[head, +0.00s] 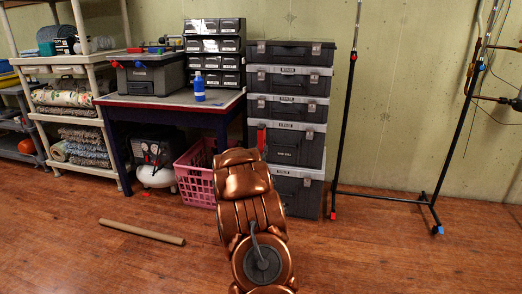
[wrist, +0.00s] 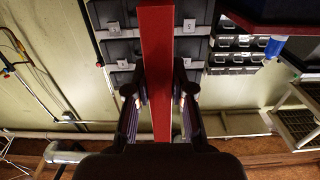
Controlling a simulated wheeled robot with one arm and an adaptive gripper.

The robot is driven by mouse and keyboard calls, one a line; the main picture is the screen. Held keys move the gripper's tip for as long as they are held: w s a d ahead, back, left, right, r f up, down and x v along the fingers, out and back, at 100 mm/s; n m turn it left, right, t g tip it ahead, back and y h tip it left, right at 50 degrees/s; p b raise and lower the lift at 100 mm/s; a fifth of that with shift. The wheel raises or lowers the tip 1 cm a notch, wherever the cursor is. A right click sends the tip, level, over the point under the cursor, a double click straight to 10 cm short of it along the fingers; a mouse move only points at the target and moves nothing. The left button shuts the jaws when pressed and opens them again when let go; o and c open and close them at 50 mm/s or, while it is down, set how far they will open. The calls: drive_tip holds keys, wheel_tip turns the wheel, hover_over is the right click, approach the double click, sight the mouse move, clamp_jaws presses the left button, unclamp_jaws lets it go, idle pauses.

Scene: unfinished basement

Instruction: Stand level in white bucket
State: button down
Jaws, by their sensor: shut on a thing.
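The level is a long red bar (wrist: 157,60) in the wrist view. It runs from the top edge down between the two dark fingers of my gripper (wrist: 158,95), which is shut on it. In the head view a small red piece, likely the level's end (head: 261,138), shows just above my copper arm, in front of the stacked boxes. My arm hides the gripper and the rest of the level there. I see no white bucket that I can make out in either view.
Stacked grey tool boxes (head: 288,105) stand against the wall. Left of them is a table (head: 218,101) with a blue bottle (head: 199,87); a pink crate (head: 190,177) sits below. A cardboard tube (head: 141,232) lies on the floor. A black rack (head: 386,198) stands right; open floor lies in front.

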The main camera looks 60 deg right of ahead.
wheel_tip(320, 180, down, 29)
drive_tip(key=b, duration=0.3)
drive_tip(key=shift+f, duration=0.2)
idle(3.2)
drive_tip(key=c, duration=0.9)
unclamp_jaws()
drive_tip(key=shift+a+f, duration=0.1)
drive_tip(key=shift+a, duration=0.05)
drive_tip(key=shift+v, duration=5.9)
drive_tip(key=shift+s, duration=0.1)
